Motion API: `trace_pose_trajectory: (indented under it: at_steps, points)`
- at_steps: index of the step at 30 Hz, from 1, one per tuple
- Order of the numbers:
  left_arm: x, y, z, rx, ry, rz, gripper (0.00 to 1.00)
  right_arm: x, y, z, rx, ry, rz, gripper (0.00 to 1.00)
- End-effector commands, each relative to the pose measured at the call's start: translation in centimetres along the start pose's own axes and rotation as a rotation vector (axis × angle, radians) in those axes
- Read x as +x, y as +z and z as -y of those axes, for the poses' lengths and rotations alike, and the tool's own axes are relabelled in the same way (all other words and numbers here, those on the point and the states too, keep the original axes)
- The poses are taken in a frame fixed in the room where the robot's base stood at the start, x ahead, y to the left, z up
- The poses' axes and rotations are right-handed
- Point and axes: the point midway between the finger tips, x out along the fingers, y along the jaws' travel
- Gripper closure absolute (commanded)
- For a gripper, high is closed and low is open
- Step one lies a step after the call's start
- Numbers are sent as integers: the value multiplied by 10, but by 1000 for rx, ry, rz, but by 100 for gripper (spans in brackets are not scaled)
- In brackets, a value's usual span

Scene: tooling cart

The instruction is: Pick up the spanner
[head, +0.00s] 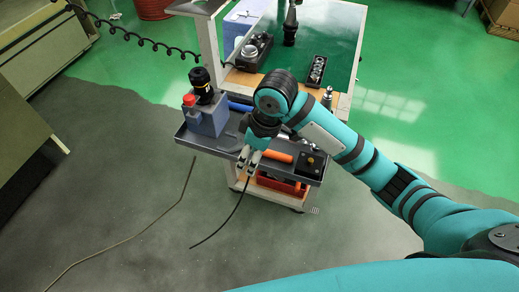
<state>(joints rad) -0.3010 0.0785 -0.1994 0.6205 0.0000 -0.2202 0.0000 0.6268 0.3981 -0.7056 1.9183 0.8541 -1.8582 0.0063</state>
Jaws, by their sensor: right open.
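My right gripper (249,163) points down over the front part of the dark tray (195,143) on the tooling cart. Its two pale fingers are apart, and I see nothing held between them. I cannot make out the spanner for certain; the gripper and wrist cover the middle of the tray. An orange bar or handle (279,155) lies in the tray just right of the fingers. A blue handle (240,107) lies toward the back, left of my wrist. My left gripper is out of view.
A grey-blue block with a red knob and black top (205,115) stands at the tray's left end. A small black box (309,163) is at its right end. A thin black cable (222,228) hangs in front. The cart's green top (337,45) holds several tool parts.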

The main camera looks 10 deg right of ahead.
Motion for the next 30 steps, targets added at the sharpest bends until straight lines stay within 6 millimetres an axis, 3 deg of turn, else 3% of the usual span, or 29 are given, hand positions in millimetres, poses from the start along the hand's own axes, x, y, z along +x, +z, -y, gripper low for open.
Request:
trace_pose_trajectory:
  at_steps: [1, 6, 9, 12, 17, 30]
  points:
    - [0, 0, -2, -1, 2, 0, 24, -21, -6, -20, -22, 26, 41, 50]
    - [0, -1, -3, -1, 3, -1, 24, -74, -9, -56, -48, 50, 160, 50]
    - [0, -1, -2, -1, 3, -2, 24, -95, -8, -68, -44, 57, 198, 50]
    - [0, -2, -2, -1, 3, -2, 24, -105, -7, -73, -41, 57, 218, 50]
    - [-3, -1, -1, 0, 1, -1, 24, -90, -2, -75, -40, 54, 226, 50]
    - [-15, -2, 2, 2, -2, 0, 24, -3, 16, -80, -40, 56, 221, 50]
